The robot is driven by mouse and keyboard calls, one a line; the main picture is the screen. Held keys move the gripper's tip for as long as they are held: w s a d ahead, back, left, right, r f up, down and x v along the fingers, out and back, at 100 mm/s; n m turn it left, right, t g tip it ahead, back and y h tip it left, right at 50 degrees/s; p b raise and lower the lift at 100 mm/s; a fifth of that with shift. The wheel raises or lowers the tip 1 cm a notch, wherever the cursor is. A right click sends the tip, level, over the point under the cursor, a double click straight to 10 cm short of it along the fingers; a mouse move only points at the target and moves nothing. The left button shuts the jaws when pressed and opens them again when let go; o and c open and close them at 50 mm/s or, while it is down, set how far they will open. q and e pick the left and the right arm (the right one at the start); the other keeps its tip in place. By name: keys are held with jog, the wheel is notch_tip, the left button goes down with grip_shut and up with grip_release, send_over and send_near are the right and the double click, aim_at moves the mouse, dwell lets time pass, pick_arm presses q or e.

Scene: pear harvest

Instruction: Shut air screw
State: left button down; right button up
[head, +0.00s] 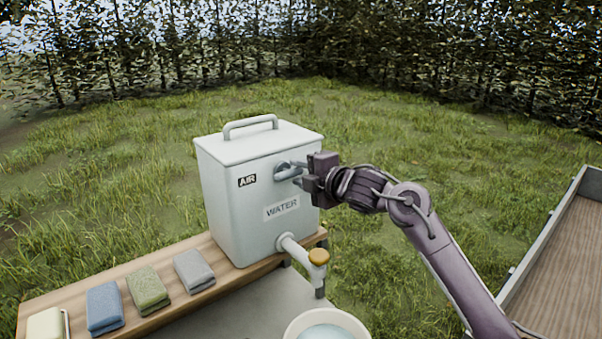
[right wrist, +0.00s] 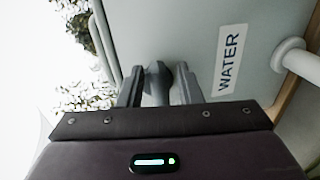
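The air screw (head: 284,171) is a grey knob on the front of the pale grey tank (head: 226,208), to the right of its AIR label (head: 247,180). My right gripper (head: 297,173) is at the screw, coming from the right. In the right wrist view, the screw (right wrist: 157,82) stands between the two dark fingers of my right gripper (right wrist: 158,88), one on each side. I cannot tell whether the fingers press on it. The fingers partly hide the screw in the head view. My left gripper is not in view.
A white basin (head: 295,327) with water stands under the tap. Folded cloths (head: 148,289) lie on the wooden bench (head: 72,293). A wooden-floored trailer bed (head: 560,270) is at the right.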

jog(key=shift+o, duration=0.6)
jog(key=shift+s+d, duration=0.2)
jog(key=shift+s, duration=0.05)
jog(key=b+v, duration=0.3)
jog(key=v, duration=0.4)
jog(key=shift+d, duration=0.1)
